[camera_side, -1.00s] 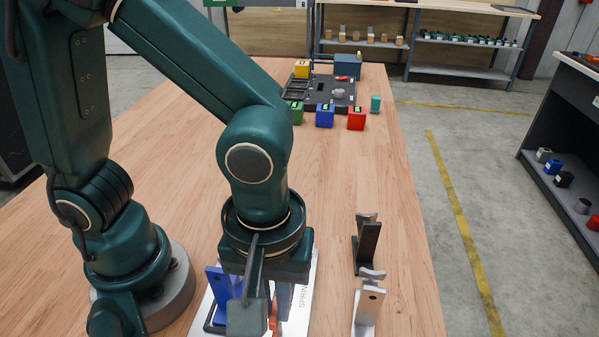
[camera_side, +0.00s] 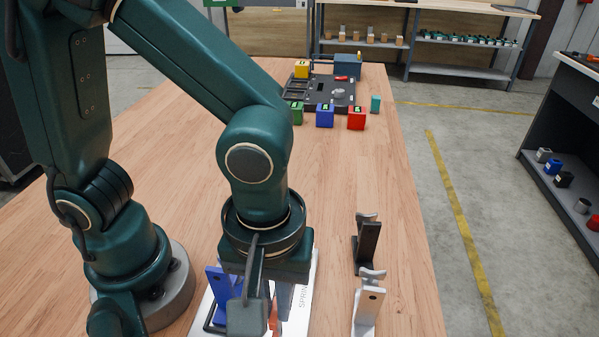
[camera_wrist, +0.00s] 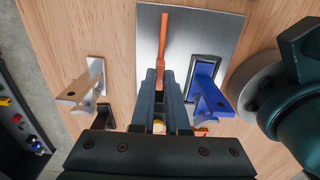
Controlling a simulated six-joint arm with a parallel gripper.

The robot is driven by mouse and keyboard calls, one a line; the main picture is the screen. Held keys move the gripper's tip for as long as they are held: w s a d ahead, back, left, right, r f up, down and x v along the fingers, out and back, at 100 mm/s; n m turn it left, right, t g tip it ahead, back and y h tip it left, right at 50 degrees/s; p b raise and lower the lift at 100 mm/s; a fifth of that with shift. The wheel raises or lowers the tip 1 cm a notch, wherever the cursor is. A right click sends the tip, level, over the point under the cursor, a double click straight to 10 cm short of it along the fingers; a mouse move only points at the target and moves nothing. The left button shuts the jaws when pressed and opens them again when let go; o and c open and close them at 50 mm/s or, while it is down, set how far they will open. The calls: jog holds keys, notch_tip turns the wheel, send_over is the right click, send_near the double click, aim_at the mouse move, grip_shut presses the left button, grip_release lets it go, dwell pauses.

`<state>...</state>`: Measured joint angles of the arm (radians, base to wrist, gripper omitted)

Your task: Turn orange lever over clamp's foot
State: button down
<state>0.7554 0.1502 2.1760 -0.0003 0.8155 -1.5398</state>
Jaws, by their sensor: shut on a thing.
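The orange lever (camera_wrist: 163,38) is a long thin bar over the pale metal plate (camera_wrist: 210,28) in the wrist view. My gripper (camera_wrist: 160,80) is shut on its near end, and the rest of the bar extends toward the top of the picture. In the side view my gripper (camera_side: 268,312) is low over the plate (camera_side: 306,268), and only a bit of orange (camera_side: 274,318) shows beside it. A blue upright bracket (camera_wrist: 207,92) stands right of the fingers in the wrist view. I cannot make out the clamp's foot; my fingers hide much of the clamp.
A silver bracket (camera_side: 368,302) and a black bracket (camera_side: 367,243) stand on the table right of the plate. A blue block (camera_side: 325,116), a red block (camera_side: 356,119) and a dark tray (camera_side: 325,97) are at the far end. The tabletop between is clear.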

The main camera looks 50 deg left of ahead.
jog(key=shift+m, duration=0.3)
jog(key=m, duration=0.3)
jog(key=shift+m, duration=0.3)
jog(key=m, duration=0.4)
jog(key=shift+m, duration=0.3)
jog(key=m, duration=0.4)
jog(key=shift+m, duration=2.5)
jog(key=c, duration=0.9)
grip_release()
jog(key=shift+r, duration=0.1)
